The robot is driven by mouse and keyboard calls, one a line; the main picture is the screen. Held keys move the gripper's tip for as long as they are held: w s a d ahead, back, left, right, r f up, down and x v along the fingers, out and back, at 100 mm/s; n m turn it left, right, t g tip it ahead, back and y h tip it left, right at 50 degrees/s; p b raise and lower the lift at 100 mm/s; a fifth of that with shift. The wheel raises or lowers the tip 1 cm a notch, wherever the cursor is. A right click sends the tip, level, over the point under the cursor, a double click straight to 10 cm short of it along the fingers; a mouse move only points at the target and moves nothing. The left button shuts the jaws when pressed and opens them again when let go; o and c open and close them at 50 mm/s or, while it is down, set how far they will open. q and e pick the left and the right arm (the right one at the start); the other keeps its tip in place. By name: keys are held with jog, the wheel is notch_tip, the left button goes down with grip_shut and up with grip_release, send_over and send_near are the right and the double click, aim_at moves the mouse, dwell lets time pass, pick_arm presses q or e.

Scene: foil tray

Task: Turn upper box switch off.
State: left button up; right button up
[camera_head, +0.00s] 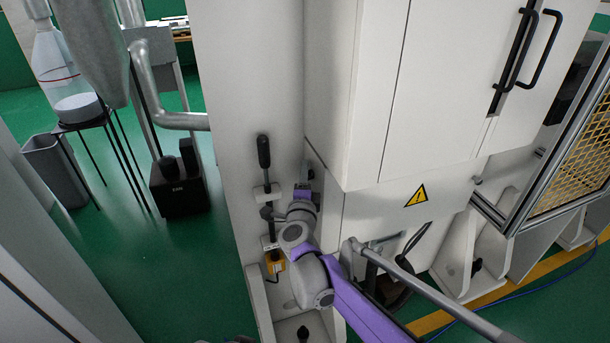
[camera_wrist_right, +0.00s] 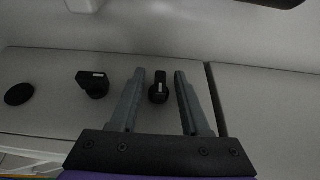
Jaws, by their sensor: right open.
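In the right wrist view, a black rotary switch (camera_wrist_right: 158,92) with a pale mark at its top sits on a grey panel. A second black switch (camera_wrist_right: 93,84) with a white mark is to its left. I cannot tell from these frames which one is the upper box switch. My right gripper (camera_wrist_right: 160,73) is open, with one grey finger on each side of the first switch; contact is not visible. In the head view, my right arm reaches to the white machine's side, and the switches are hidden. My left gripper is not in view.
The white cabinet (camera_head: 360,90) stands close to the right of my right arm. A black-handled lever (camera_head: 263,152) is just left of the wrist. A grey bar (camera_head: 430,290) crosses at lower right. A round black part (camera_wrist_right: 18,94) is at the panel's left.

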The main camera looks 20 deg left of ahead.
grip_shut()
